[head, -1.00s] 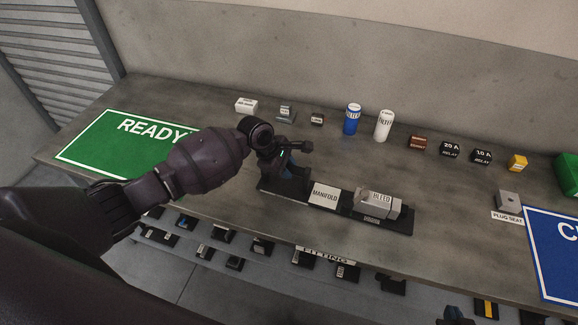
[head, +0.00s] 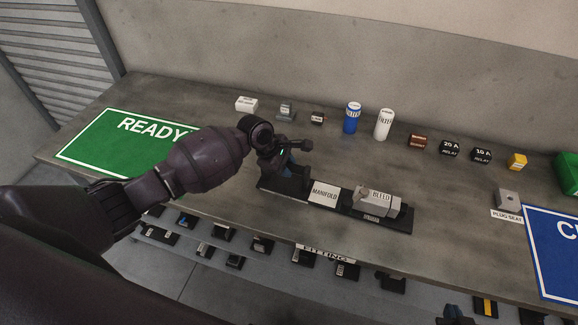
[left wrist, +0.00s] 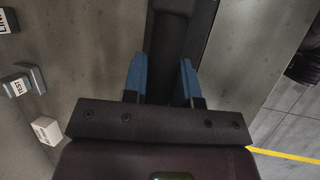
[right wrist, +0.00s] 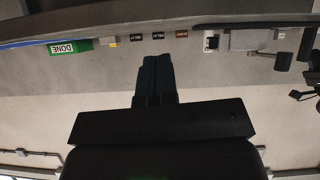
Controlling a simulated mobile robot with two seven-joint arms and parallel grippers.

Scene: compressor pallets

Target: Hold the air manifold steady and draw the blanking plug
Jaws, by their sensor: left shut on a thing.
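The air manifold is a long dark bar with a white MANIFOLD label (head: 325,194) and a grey block marked BLEED (head: 378,203) towards its right end. A small light knob stands at the left of that block; I cannot tell whether it is the blanking plug. My left gripper (head: 293,177) is at the manifold's left end. In the left wrist view its blue fingers (left wrist: 161,82) stand on either side of the dark bar and are shut on it. My right gripper (right wrist: 157,76) has its fingers together, with nothing visible between them.
A PLUG SEAT block (head: 509,199) stands at the right beside a blue mat (head: 560,250). A green READY mat (head: 110,150) lies at the left. Filters, relays and small parts line the back. A lower shelf (head: 190,265) holds several fittings. Bare bench lies behind the manifold.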

